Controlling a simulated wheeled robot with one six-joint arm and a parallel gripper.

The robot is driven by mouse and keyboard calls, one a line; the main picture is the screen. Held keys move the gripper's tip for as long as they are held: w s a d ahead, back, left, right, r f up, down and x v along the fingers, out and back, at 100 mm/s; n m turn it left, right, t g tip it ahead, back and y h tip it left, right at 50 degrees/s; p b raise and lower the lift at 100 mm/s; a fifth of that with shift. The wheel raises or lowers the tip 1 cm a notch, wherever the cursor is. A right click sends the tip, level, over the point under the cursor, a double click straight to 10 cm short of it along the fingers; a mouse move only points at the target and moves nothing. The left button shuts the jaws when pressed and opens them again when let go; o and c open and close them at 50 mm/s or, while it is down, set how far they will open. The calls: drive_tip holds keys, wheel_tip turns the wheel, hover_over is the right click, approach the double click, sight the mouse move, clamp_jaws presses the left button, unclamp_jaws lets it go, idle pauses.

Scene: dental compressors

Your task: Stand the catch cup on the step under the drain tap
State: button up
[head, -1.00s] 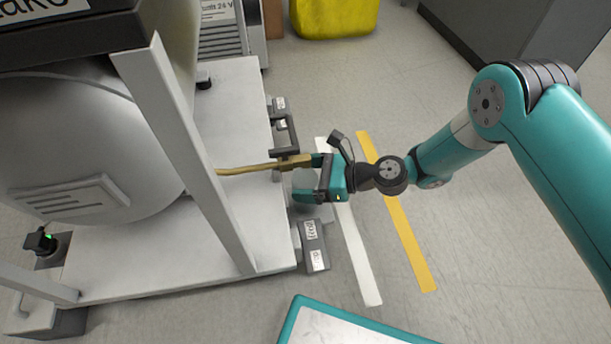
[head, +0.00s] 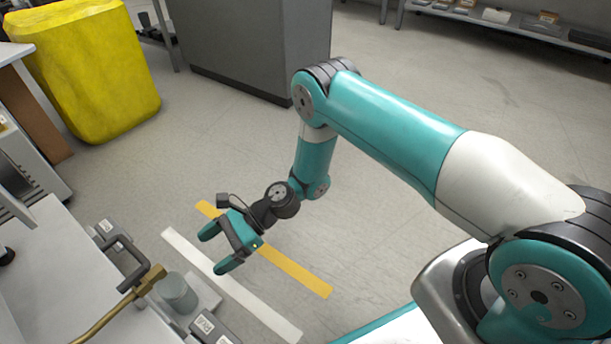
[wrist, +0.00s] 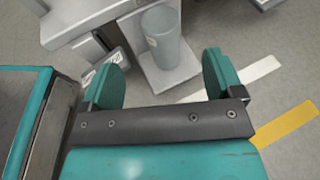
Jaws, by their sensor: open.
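The catch cup (head: 177,293) is a grey-green cup standing upright on the low grey step (head: 204,290) beside the compressor base. The brass drain tap (head: 150,280) ends a brass pipe close beside the cup in the head view. In the wrist view the cup (wrist: 162,38) stands on the step (wrist: 182,72), beyond my fingers. My gripper (head: 218,251) is open and empty, apart from the cup and to its upper right in the head view. Its two teal fingers also show in the wrist view (wrist: 160,80), with a gap between them.
The white compressor base (head: 45,270) is at the lower left, with a dark handle (head: 130,262) by the tap. White (head: 230,285) and yellow (head: 290,268) stripes mark the floor. A yellow bin (head: 85,75) and a grey cabinet (head: 250,45) stand behind. Open floor lies between.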

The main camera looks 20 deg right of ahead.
drive_tip(key=s+d+r+n+h, duration=0.1)
drive_tip(key=d+r+n+h, duration=0.2)
drive_tip(key=r+n, duration=0.6)
drive_tip(key=s+d+r+n+h, duration=0.15)
drive_tip(key=r+n, duration=0.25)
drive_tip(key=r, duration=0.9)
drive_tip(key=s+d+r+n+t+h, duration=0.2)
drive_tip(key=s+d+r+n+h, duration=0.3)
drive_tip(key=s+d+r+n, duration=0.4)
drive_tip(key=s+d+r, duration=0.2)
drive_tip(key=s+d, duration=0.2)
drive_tip(key=s, duration=0.1)
drive_tip(key=shift+s+d+n+t, duration=0.2)
drive_tip(key=shift+s+n+t, duration=0.1)
drive_tip(key=shift+s, duration=0.05)
drive_tip(key=shift+h, duration=0.25)
